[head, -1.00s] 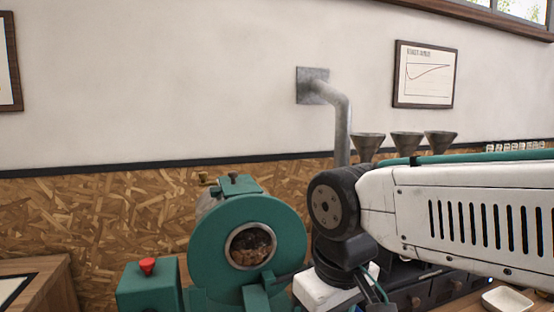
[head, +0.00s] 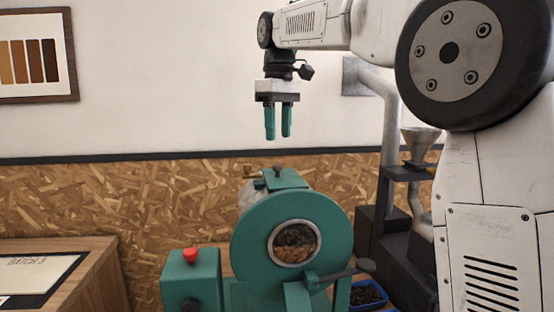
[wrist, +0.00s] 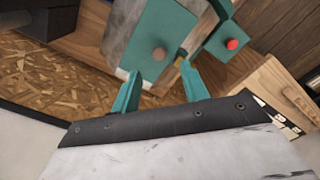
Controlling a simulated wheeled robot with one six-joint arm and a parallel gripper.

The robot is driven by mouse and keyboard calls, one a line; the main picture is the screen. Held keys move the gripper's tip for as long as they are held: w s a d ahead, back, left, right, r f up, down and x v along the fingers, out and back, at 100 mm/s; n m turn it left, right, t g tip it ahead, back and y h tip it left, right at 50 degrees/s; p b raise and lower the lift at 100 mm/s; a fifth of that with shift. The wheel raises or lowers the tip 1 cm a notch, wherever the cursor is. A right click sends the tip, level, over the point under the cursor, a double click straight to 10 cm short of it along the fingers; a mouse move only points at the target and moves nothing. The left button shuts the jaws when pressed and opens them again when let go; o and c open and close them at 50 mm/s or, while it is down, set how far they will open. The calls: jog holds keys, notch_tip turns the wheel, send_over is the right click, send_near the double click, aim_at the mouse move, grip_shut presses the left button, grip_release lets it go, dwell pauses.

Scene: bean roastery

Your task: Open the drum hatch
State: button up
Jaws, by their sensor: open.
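The roaster is a teal round drum (head: 332,224) with a round front window (head: 295,243) showing brown beans. A teal plate (head: 286,181) with a small brown knob (head: 278,172) sits on its top. The knob also shows in the wrist view (wrist: 159,54). A dark lever (head: 345,271) crosses the lower right of the drum's front. I cannot tell which part is the hatch; nothing visibly stands open. My gripper (head: 278,137) is open and empty, pointing down above the top plate, clear of it.
A teal box with a red button (head: 190,255) stands left of the drum. A wooden surface with a card (head: 40,270) is at far left. A metal pipe (head: 391,130), a funnel (head: 420,142) and a blue tray of dark beans (head: 367,294) are at right.

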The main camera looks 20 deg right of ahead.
aim_at(283, 171)
jog(key=shift+w+f, duration=0.1)
jog(key=shift+w, duration=0.15)
notch_tip(283, 171, down, 7)
jog(key=shift+f, duration=0.15)
grip_shut()
